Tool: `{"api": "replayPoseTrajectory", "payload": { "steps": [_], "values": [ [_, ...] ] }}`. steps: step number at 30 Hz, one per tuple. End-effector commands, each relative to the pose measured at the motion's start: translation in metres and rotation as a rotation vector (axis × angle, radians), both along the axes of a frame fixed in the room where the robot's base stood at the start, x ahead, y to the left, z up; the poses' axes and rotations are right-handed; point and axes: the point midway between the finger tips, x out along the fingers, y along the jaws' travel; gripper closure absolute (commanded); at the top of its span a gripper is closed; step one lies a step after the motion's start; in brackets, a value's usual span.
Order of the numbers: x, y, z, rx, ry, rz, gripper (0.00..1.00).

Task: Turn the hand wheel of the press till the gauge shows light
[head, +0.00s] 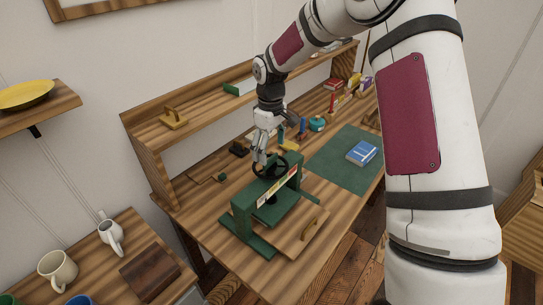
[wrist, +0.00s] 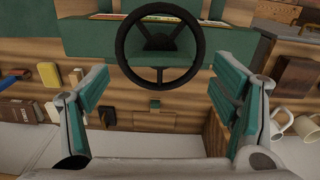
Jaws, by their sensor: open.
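The green press (head: 242,220) stands on the wooden desk, with a black hand wheel (head: 270,166) on top. My gripper (head: 260,158) is just above the wheel, pointing down, open and empty. In the wrist view the wheel (wrist: 160,58) lies ahead of my spread fingers (wrist: 160,85), roughly centred between them; I cannot tell whether they touch it. The gauge (head: 278,186) is a coloured strip along the press's upper beam. In the wrist view the wheel hides the middle of the strip (wrist: 105,14). Its reading is too small to tell.
A green mat (head: 325,160) with a blue book (head: 362,153) lies right of the press. A raised shelf (head: 205,112) runs along the desk's back. A side table at lower left holds mugs (head: 58,268) and a dark wooden block (head: 150,272). Small items stand behind the wheel.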

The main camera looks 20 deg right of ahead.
Motion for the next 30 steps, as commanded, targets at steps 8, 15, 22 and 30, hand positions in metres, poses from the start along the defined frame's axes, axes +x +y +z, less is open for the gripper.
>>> {"api": "replayPoseTrajectory", "payload": {
  "steps": [8,15,22,30],
  "values": [
    [0.0,0.001,-0.031,0.0,0.0,0.001,0.2],
    [0.0,0.001,-0.035,0.0,-0.001,0.001,0.2],
    [0.0,0.0,-0.035,0.0,-0.001,0.0,0.45],
    [0.0,0.0,-0.035,0.0,0.0,-0.002,0.68]
  ]
}}
